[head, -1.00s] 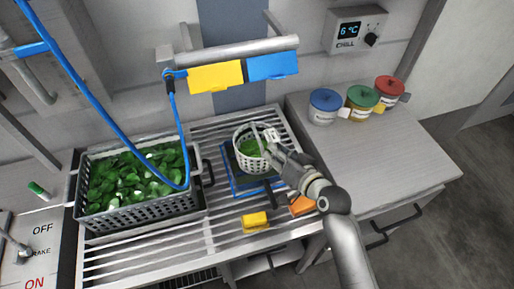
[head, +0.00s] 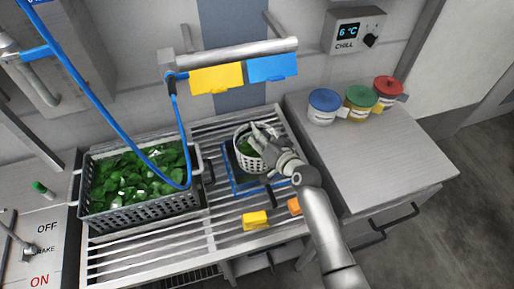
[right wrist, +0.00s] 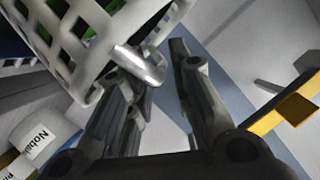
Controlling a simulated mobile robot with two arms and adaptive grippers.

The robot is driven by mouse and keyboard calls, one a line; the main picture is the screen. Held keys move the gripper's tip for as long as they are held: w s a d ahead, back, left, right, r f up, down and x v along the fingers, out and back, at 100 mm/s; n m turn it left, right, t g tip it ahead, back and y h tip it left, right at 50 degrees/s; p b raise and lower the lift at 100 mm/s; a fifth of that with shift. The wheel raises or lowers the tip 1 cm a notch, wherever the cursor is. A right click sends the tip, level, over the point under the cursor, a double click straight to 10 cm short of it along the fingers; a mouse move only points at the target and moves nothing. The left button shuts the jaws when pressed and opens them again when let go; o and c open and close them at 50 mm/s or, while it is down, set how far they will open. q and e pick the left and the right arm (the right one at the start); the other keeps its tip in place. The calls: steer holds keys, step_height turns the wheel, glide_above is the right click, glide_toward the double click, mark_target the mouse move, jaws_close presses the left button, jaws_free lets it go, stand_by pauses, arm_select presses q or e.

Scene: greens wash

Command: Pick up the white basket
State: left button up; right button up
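The white basket (head: 240,155) is a small round perforated tub with green leaves in it. It stands upright on a dark blue-edged square plate (head: 232,180) on the slatted drainboard. My right gripper (head: 262,136) is over the basket's right side and hides part of its rim. In the right wrist view the basket's perforated wall (right wrist: 68,48) fills the upper left, close beside one finger. The two fingers (right wrist: 152,62) are apart there, and I see nothing clamped between them. Whether a finger touches the basket I cannot tell. My left gripper is out of view.
A grey crate of leaves (head: 135,213) stands left of the basket, with a blue hose (head: 112,131) hanging over it. Lidded jars (head: 360,99) stand on the right counter, mostly clear.

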steer(key=shift+x, duration=1.25)
steer(key=shift+c, duration=0.3)
jaws_close()
steer(key=shift+r, duration=0.1)
